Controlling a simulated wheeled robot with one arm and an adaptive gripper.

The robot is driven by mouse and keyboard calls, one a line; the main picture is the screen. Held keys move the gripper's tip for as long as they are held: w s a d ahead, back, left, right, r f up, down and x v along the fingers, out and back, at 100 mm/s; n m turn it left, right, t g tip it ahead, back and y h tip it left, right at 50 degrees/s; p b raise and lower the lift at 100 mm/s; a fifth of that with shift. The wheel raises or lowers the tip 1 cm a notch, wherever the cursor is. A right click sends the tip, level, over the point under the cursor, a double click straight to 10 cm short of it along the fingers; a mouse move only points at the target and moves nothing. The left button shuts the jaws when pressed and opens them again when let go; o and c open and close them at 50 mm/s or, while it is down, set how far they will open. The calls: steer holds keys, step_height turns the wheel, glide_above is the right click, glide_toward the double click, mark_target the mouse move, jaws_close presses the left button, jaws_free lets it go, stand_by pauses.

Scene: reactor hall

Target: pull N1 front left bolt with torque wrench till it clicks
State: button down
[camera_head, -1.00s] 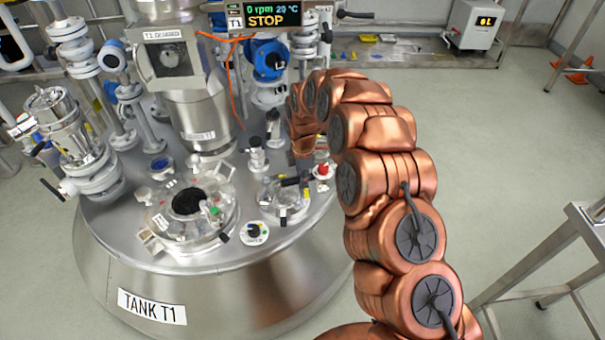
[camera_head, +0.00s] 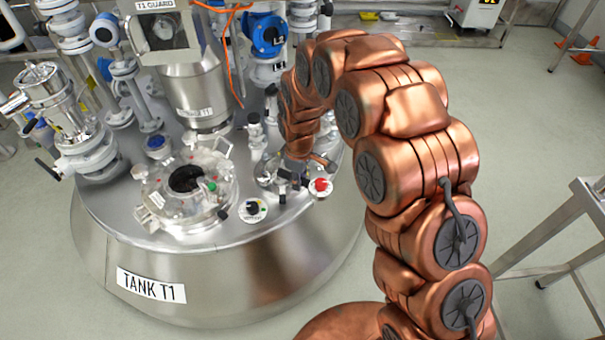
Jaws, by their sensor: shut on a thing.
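Tank T1 (camera_head: 230,262) has a steel top crowded with fittings. My copper arm arches over its right side, and my gripper (camera_head: 300,160) points down at its end, small and partly hidden by the arm. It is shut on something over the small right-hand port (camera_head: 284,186). A dark bar (camera_head: 325,163) beside it looks like part of the torque wrench, but its head and any contact with a bolt cannot be made out. Dark clamp parts sit around that port. No N1 label is readable, and the front left bolt cannot be picked out.
A large glass manway (camera_head: 187,190) lies left of the port. A tall agitator column (camera_head: 192,95) and blue-capped valves (camera_head: 265,38) stand behind. A steel stand (camera_head: 580,230) is at right.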

steer(key=s+a+m+p, duration=0.2)
steer(key=s+a+m, duration=0.5)
steer(key=a+m, duration=0.35)
steer(key=shift+n, duration=0.25)
steer(key=r, duration=0.1)
steer(key=d+r, duration=0.1)
steer(key=r, duration=0.1)
steer(key=d+r+p, duration=0.1)
steer(key=shift+w+r, duration=0.25)
steer(key=shift+w, duration=0.05)
steer(key=shift+d, duration=0.1)
